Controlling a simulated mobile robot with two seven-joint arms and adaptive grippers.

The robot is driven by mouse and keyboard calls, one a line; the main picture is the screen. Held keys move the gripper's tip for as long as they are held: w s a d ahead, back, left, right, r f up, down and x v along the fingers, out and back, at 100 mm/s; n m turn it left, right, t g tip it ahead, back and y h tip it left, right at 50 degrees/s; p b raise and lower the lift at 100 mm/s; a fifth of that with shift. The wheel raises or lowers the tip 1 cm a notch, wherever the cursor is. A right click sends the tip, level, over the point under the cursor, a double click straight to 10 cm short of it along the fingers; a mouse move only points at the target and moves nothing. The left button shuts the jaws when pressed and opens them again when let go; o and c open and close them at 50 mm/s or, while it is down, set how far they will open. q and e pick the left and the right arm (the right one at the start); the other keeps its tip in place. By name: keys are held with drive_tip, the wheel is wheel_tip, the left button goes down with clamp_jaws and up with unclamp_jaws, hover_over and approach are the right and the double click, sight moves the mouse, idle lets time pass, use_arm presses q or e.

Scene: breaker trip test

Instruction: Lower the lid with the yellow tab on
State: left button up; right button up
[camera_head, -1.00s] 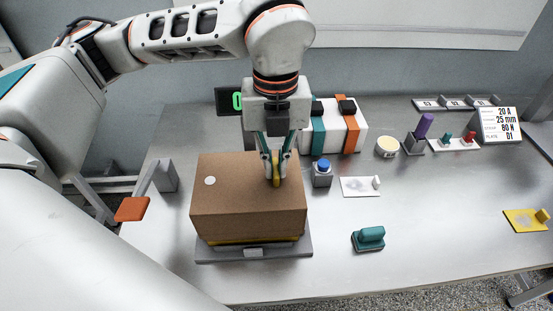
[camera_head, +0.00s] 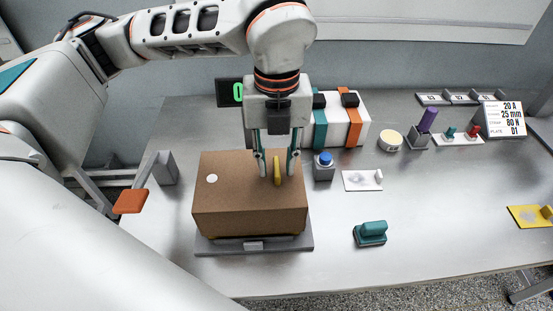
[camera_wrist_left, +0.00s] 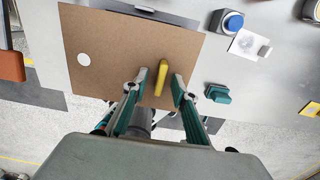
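The brown lid (camera_head: 230,185) is a box-shaped cover with a white round spot on top. It sits level, low over the grey base plate (camera_head: 225,248). Its yellow tab (camera_head: 277,172) stands upright on top; the tab also shows in the left wrist view (camera_wrist_left: 161,78). My left gripper (camera_head: 276,165) is open, with one finger on each side of the tab and a visible gap to it on both sides. In the left wrist view the fingers (camera_wrist_left: 159,84) are spread and empty. What is under the lid is hidden. My right gripper is out of view.
A blue button (camera_head: 324,160) on a grey block stands close to the lid's right. Behind are white boxes with teal and orange bands (camera_head: 335,125). A white plate (camera_head: 362,180) and a teal handle block (camera_head: 370,234) lie to the right. The right table middle is clear.

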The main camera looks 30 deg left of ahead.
use_arm(q)
wheel_tip(320, 180, up, 12)
idle(0.5)
idle(0.5)
